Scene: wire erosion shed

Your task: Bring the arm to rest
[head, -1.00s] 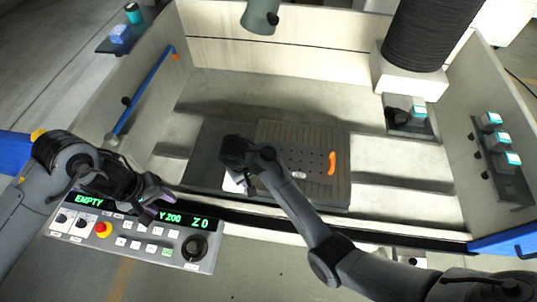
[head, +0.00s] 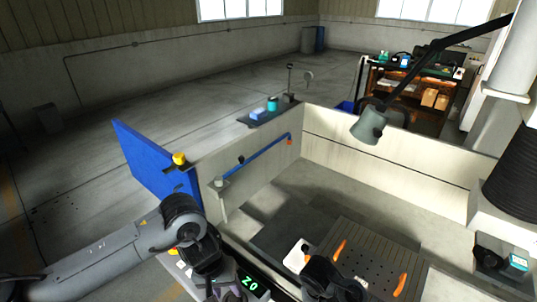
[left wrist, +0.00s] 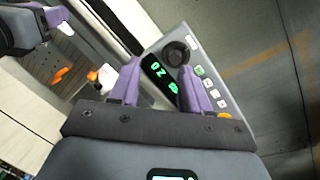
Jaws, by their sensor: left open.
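My left gripper (head: 213,284) is at the bottom of the head view, just left of the green-lit control panel display (head: 252,285). In the left wrist view its two purple fingers (left wrist: 160,76) are apart with nothing between them. The control panel (left wrist: 211,72) lies beyond the fingertips there, with a black knob and pale buttons. Whether the fingers touch it I cannot tell. My right gripper (head: 330,278) is a dark shape at the bottom of the head view, in front of the perforated plate. Its fingers are hidden.
The pale tank wall (head: 258,165) carries a blue bar (head: 258,155). Orange pieces (head: 340,250) sit on the perforated plate (head: 372,262), with a white piece (head: 296,256) beside it. A blue panel (head: 150,165) stands left of the tank. A lamp head (head: 368,127) hangs over the back wall.

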